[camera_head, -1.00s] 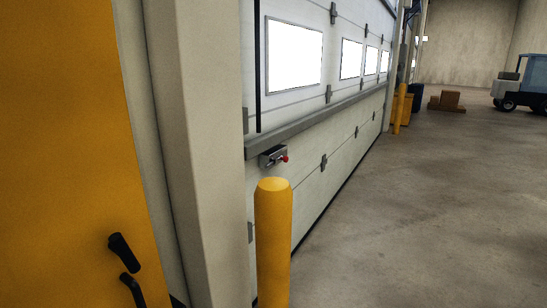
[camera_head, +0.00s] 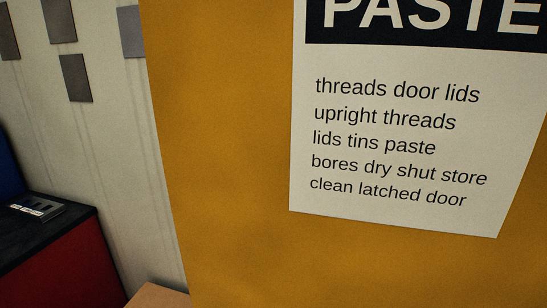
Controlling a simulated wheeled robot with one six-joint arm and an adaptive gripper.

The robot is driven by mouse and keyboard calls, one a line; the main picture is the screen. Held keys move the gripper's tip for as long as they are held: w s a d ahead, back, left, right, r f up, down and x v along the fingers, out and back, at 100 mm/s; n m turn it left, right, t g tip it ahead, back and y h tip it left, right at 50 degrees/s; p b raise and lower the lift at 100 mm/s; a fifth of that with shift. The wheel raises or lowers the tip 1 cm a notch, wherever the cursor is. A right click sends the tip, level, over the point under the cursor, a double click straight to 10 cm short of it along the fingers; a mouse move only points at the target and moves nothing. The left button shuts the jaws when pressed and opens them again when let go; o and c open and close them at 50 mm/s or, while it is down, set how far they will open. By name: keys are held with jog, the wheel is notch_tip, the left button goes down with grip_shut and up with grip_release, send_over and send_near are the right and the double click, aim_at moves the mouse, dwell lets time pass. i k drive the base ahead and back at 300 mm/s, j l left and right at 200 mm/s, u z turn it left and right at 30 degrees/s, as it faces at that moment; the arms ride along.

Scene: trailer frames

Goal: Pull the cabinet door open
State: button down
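A yellow panel (camera_head: 230,180) fills the middle and right of the head view, very close. It looks like the cabinet's surface, but I cannot tell whether it is the door or a side. A white notice (camera_head: 395,215) with a dark heading band reading "PASTE" is on it, with lines such as "clean latched door". No handle, hinge or door edge gap shows in this view. My gripper is not in view.
At the left stands a red box-like unit (camera_head: 65,265) with a black top, and a small grey device (camera_head: 36,208) lies on it. Several grey plates (camera_head: 75,78) hang on the pale wall behind. A brown surface (camera_head: 158,296) shows at the bottom.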

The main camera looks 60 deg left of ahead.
aim_at(315, 153)
jog(key=u, duration=1.1)
